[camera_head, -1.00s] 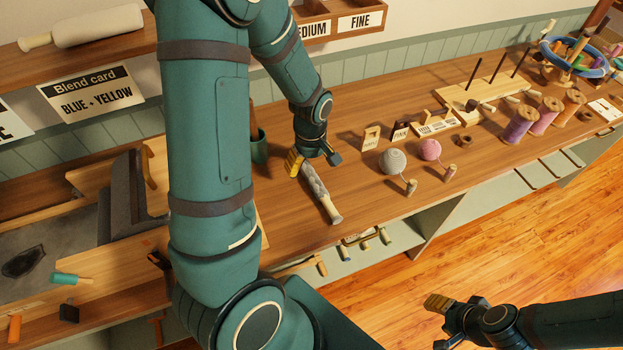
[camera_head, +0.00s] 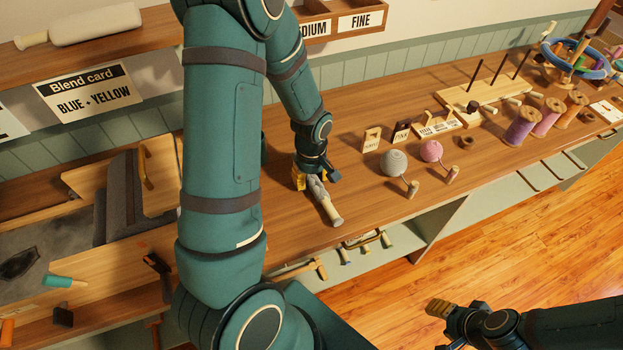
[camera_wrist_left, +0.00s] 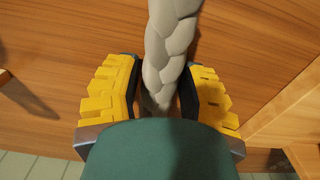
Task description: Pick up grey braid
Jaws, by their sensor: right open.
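The grey braid (camera_head: 318,190) lies on the wooden bench top, its pale end toward the front edge. My left gripper (camera_head: 313,180) is down at the braid's far end. In the left wrist view the braid (camera_wrist_left: 170,45) runs between the two yellow-backed fingers of my left gripper (camera_wrist_left: 161,92). The fingers are very close to its sides; I cannot tell whether they press on it. The braid's far tip is hidden behind the gripper body. My right gripper (camera_head: 440,322) is open and empty, low over the floor at the lower right.
A grey yarn ball (camera_head: 394,162) and a pink one (camera_head: 431,151) stand right of the braid, with small cards behind. Thread spools (camera_head: 522,122) are farther right. A loom-like wooden frame (camera_head: 160,165) is at left. Bench top just right of the braid is clear.

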